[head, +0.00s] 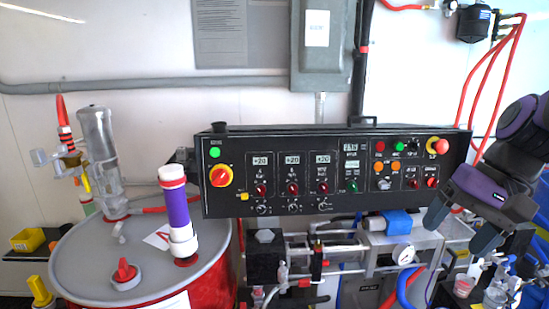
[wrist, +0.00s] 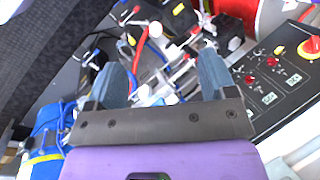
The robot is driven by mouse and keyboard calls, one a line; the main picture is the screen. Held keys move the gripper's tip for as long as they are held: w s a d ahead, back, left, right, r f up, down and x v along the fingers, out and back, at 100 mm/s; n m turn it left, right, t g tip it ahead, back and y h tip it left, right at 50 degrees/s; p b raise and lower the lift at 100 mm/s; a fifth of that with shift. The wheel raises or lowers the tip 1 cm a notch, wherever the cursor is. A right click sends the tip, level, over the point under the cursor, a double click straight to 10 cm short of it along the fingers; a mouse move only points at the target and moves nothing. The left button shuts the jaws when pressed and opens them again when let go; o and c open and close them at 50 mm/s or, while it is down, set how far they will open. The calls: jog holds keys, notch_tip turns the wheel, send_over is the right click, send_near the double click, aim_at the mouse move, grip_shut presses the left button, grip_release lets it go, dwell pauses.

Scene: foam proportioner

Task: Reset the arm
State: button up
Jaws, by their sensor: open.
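My gripper (head: 460,228) is at the right side of the head view, in front of the right end of the black control panel (head: 335,205). Its two grey-blue fingers point down and are spread apart. In the wrist view my gripper (wrist: 168,80) shows both fingers apart with nothing held between them. Beyond the fingers lie blurred hoses and fittings. The control panel shows at the right of the wrist view (wrist: 275,85), with red knobs and a red-and-yellow switch.
A red drum with a grey lid (head: 80,262) stands at the left, carrying a purple-and-white cylinder (head: 178,212). Red hoses (head: 490,70) hang at the upper right. Small bottles (head: 495,290) stand at the lower right.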

jog(key=s+d+r+n+t+h, duration=0.1)
jog(key=s+r+n+t+h, duration=0.2)
jog(key=s+r+t+h, duration=0.1)
jog(key=shift+s+d+r+n+t, duration=0.35)
jog(key=shift+s+r, duration=0.4)
jog(key=shift+s, duration=0.4)
